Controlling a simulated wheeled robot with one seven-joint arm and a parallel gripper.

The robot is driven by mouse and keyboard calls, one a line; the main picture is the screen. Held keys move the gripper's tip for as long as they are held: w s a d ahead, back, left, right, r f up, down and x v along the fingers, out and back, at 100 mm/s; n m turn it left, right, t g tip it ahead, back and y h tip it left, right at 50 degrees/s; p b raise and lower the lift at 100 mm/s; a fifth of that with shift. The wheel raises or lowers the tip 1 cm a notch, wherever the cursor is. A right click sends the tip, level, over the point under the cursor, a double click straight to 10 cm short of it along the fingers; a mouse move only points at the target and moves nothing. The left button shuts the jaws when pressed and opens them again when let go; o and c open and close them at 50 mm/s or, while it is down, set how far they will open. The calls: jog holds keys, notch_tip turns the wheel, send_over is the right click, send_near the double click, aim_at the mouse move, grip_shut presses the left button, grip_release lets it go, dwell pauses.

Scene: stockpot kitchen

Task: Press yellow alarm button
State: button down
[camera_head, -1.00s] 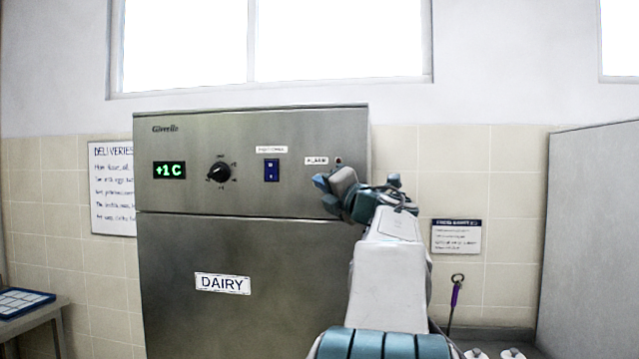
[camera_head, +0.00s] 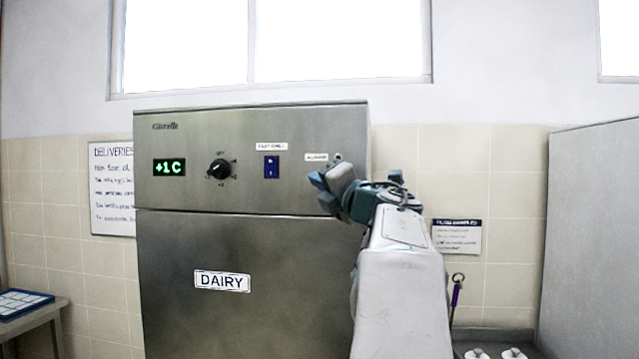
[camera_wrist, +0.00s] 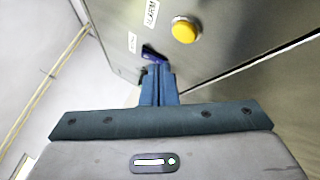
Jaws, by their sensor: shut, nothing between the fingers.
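The yellow alarm button (camera_wrist: 185,30) is round and stands on the steel panel in the wrist view, up and to the right of my fingertips. In the head view it is hidden behind my gripper (camera_head: 322,190), below the alarm label (camera_head: 317,157). My gripper is shut and empty, in front of the right part of the fridge's control panel (camera_head: 200,135). In the wrist view the shut fingers (camera_wrist: 159,84) point toward the panel. I cannot tell how far the fingertips are from it.
The panel also carries a blue rocker switch (camera_head: 271,167), a black knob (camera_head: 220,168) and a green display (camera_head: 169,168). The dairy door (camera_head: 240,255) is below. A grey cabinet (camera_head: 590,230) stands at the right. A small table (camera_head: 30,312) is at the left.

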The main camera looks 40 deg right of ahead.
jog(key=shift+s+a, duration=0.8)
jog(key=shift+a, duration=0.15)
jog(key=s+a+f+m+g+h, duration=0.1)
jog(key=a+f+m+g+h, duration=0.1)
jog(key=a+f+m+g, duration=0.7)
jog(key=s+a+f+m+h, duration=0.15)
jog(key=a+f+m, duration=0.35)
jog(key=f+m, duration=0.95)
jog(key=s+a+f+g+y, duration=0.2)
jog(key=s+a+f+g, duration=0.2)
jog(key=s+a+f, duration=0.3)
jog(key=s+a+f+g+y, duration=0.3)
jog(key=s+a+f, duration=0.5)
jog(key=f, duration=0.6)
jog(key=shift+f+g, duration=0.2)
jog(key=shift+g, duration=0.3)
